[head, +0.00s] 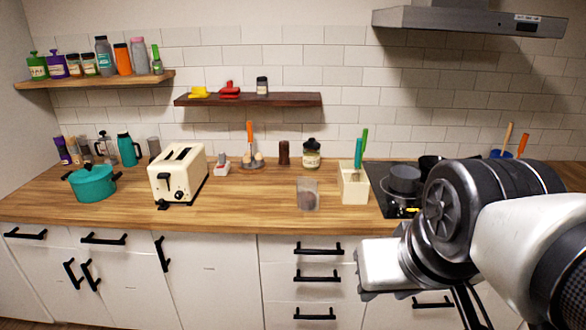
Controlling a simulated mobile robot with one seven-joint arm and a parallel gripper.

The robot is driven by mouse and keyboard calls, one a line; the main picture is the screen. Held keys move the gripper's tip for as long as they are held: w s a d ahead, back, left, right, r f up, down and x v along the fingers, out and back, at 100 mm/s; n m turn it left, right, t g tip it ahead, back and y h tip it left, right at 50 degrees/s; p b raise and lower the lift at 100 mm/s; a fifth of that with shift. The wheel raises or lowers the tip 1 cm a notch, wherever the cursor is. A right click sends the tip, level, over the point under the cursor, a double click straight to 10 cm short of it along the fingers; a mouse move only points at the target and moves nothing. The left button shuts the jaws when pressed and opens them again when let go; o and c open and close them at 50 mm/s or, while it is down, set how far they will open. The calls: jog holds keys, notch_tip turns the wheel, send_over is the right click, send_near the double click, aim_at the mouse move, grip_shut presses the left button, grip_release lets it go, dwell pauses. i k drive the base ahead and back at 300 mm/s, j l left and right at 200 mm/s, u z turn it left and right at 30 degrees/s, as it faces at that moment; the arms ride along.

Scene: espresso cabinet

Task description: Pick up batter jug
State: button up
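No thing here is clearly marked as a batter jug. A clear container (307,194) with brownish contents stands upright on the wooden counter, near its front edge. A teal jug (127,150) with a handle stands at the back left of the counter. A labelled jar (311,155) with a dark top stands near the wall. My arm comes in from the right, and my gripper (470,305) is low at the bottom right, in front of the drawers and well apart from these things. Its fingertips are cut off or hidden, so its opening does not show.
A cream toaster (178,177), a teal pot (92,184) and a cream utensil holder (354,186) stand on the counter. A dark pan (404,179) sits on the hob beside my arm. Two shelves hang on the wall. The counter between toaster and clear container is clear.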

aim_at(308, 196)
jog(key=i+j, duration=0.1)
jog(key=i, duration=1.1)
jog(key=i+j+z, duration=0.1)
jog(key=i, duration=0.5)
